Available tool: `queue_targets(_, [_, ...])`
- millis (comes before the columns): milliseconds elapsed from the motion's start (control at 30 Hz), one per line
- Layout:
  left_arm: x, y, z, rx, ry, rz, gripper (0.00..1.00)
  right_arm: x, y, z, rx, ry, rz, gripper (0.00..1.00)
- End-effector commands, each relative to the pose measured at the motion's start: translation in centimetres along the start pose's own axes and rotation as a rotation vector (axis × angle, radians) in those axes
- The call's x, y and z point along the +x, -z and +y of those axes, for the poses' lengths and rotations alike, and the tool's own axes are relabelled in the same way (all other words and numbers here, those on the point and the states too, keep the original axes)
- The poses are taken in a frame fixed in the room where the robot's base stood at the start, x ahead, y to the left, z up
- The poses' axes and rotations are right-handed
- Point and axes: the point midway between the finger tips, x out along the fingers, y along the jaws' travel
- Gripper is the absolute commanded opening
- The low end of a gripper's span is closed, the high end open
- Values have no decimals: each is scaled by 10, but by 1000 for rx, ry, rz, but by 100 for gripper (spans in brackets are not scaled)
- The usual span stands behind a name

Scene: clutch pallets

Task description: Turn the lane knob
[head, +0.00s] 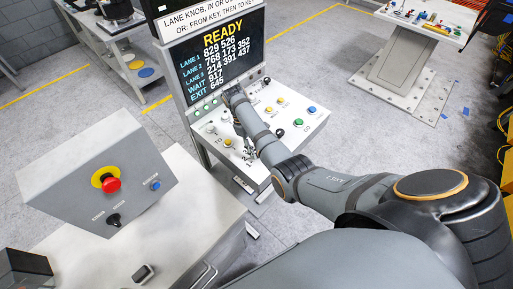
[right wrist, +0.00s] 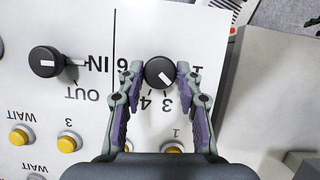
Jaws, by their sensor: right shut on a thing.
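The black lane knob (right wrist: 159,73) has a white pointer mark and stands on the white panel, with numbers printed around it. My right gripper (right wrist: 155,77) is shut on it, one finger at each side. The pointer slants to the lower right in the right wrist view; the label it aims at is partly hidden by a finger. In the head view my right gripper (head: 246,150) is small, down at the console panel (head: 215,122), and the knob is hard to make out. My left gripper is not in view.
A second black knob (right wrist: 46,61) with IN and OUT labels sits beside it. Yellow buttons (right wrist: 68,143) are near. The screen (head: 222,55) reads READY with lane numbers. A grey box with a red stop button (head: 111,185) stands at the left.

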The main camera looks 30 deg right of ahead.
Motion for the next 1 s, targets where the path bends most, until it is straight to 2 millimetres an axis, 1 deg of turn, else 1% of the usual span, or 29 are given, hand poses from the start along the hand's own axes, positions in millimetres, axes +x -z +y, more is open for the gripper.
queue_targets(200, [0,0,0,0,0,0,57,0,1,-2,-188,-79,4,4])
queue_targets(500, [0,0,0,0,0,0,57,0,0,-4,-426,-178,4,4])
queue_targets(700, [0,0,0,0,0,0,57,0,-1,-5,-545,-226,3,4])
queue_targets(1000, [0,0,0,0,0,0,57,1,-1,-6,-641,-266,2,4])
